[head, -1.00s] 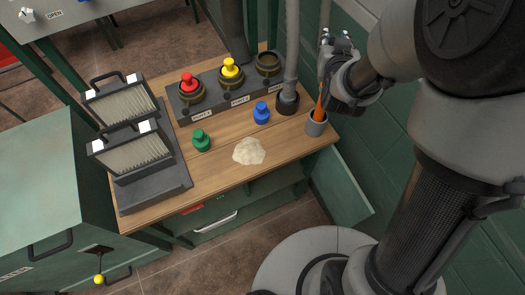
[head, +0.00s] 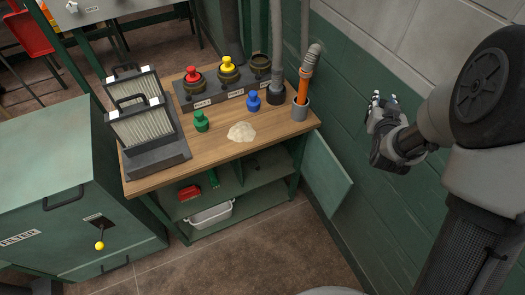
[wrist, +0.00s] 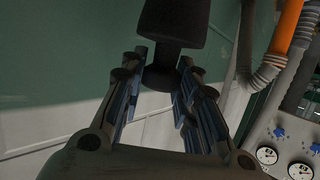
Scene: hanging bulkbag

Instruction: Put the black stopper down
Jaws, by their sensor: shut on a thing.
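The black stopper (wrist: 175,22) shows large at the top of the wrist view, with a wide dark head and a narrower neck. My gripper (wrist: 162,64) is shut on its neck. In the head view my gripper (head: 376,103) is in the air to the right of the workbench, in front of the green wall; the stopper cannot be made out clearly there. The wooden bench top (head: 185,163) carries a green stopper (head: 201,121) and a blue stopper (head: 253,102), both standing upright.
A grey block (head: 210,100) holds a red stopper (head: 192,75), a yellow stopper (head: 228,64) and an empty socket (head: 262,62). A beige powder pile (head: 242,132), filter panels (head: 140,125) and an orange-handled hose (head: 304,85) occupy the bench. Bare wood lies along the front.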

